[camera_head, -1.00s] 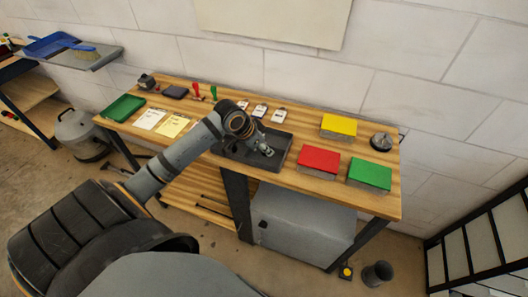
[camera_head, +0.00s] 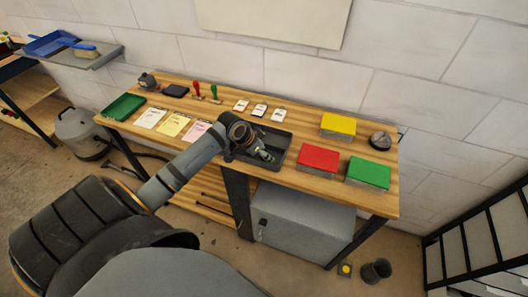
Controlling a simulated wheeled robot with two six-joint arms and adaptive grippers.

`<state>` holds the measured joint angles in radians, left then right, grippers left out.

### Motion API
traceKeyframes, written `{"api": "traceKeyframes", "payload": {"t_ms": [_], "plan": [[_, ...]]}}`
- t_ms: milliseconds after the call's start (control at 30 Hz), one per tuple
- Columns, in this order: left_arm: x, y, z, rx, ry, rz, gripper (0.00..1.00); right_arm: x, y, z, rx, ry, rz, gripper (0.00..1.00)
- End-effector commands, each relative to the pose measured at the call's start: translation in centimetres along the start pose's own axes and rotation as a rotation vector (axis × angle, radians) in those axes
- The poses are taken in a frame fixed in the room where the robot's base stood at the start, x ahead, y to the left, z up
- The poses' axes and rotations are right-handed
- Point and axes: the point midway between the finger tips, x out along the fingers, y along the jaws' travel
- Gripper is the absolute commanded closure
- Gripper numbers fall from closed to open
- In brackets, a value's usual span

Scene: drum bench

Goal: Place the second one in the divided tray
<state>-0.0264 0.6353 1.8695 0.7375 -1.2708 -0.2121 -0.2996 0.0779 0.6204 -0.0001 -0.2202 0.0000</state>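A dark grey tray (camera_head: 277,137) lies on the wooden bench near its front middle; I cannot make out dividers in it. My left gripper (camera_head: 266,156) is over this tray, pointing down, and its arm covers the tray's left part. The fingers are too small to tell if they are open or hold anything. Three small white cards, left (camera_head: 241,105), middle (camera_head: 260,110) and right (camera_head: 279,115), lie in a row behind the tray. White (camera_head: 150,117), yellow (camera_head: 173,125) and pink (camera_head: 196,131) sheets lie to its left. My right gripper is not in view.
Yellow (camera_head: 338,123), red (camera_head: 318,158) and green (camera_head: 369,172) boxes stand to the right, near a dark round object (camera_head: 381,140). A green tray (camera_head: 124,106), a dark pad (camera_head: 175,91) and red (camera_head: 196,88) and green (camera_head: 214,91) handled stamps stand at the left.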

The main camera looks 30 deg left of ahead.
Motion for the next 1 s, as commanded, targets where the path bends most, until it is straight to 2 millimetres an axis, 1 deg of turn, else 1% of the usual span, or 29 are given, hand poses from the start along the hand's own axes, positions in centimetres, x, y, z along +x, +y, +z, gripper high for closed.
{"api": "traceKeyframes", "payload": {"t_ms": [233, 367, 467, 600, 767, 833, 967, 1000], "plan": [[-0.1, 0.0, 0.0, 0.000, 0.000, 0.000, 0.49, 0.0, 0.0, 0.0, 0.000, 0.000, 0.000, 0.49], [-0.8, -0.1, -0.1, 0.004, -0.001, -0.004, 0.49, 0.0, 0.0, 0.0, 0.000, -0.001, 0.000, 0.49], [-2.4, -0.2, 0.0, 0.007, -0.003, -0.006, 0.49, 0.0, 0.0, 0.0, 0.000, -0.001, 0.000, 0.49], [-5.1, -0.1, 0.0, 0.009, -0.006, -0.006, 0.49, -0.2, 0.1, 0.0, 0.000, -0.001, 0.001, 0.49], [-7.7, -0.1, -0.1, 0.008, -0.007, -0.004, 0.49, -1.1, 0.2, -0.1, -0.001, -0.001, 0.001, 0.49], [-9.0, -0.2, -0.2, 0.007, -0.008, -0.007, 0.49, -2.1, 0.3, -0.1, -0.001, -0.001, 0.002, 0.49], [-10.4, 0.0, -0.2, 0.008, -0.007, -0.002, 0.49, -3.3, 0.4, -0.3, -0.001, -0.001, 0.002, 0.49], [-11.2, -0.1, -0.4, 0.004, -0.008, -0.002, 0.49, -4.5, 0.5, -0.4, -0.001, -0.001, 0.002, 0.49]]}}
